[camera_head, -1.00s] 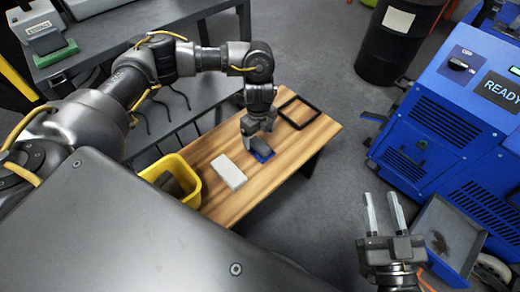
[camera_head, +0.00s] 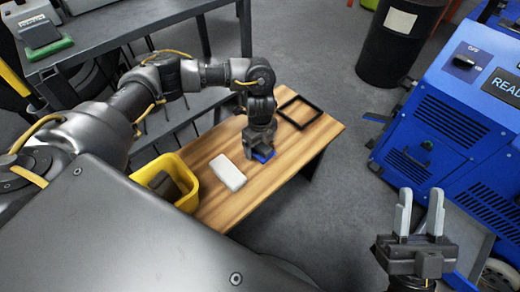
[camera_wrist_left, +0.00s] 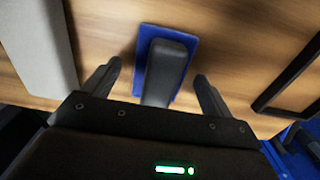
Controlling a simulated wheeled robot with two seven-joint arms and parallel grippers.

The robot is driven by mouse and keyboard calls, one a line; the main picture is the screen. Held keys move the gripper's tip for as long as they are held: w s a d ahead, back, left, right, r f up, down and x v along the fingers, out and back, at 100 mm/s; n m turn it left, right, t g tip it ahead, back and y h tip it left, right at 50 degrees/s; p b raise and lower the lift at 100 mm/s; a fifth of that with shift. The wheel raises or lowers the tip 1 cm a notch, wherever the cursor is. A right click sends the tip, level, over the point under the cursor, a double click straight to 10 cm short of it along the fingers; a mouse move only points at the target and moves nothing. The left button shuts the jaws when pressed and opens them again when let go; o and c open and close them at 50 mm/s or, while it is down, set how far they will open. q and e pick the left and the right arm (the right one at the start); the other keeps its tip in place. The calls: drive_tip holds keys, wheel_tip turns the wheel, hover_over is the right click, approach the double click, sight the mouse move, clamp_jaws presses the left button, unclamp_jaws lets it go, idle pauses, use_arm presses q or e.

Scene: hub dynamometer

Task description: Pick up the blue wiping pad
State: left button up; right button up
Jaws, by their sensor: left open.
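The blue wiping pad (camera_wrist_left: 188,63) lies on the wooden bench, with a dark grey handle block (camera_wrist_left: 165,70) on top of it. In the head view only a blue edge of the pad (camera_head: 264,157) shows beneath my left gripper (camera_head: 258,148). In the left wrist view my left gripper (camera_wrist_left: 158,85) is open, one finger on each side of the handle, with visible gaps to it. My right gripper (camera_head: 420,213) is open and empty at the lower right of the head view, away from the bench.
On the wooden bench (camera_head: 290,150) lie a white block (camera_head: 227,172) and a black square frame (camera_head: 299,112). A yellow bin (camera_head: 188,199) stands at the bench's left end. A grey shelf table (camera_head: 120,25) is behind left; a blue machine (camera_head: 440,110) stands at right.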

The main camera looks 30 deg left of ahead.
use_arm(q)
drive_tip(key=c, duration=1.1)
drive_tip(key=shift+r, duration=0.1)
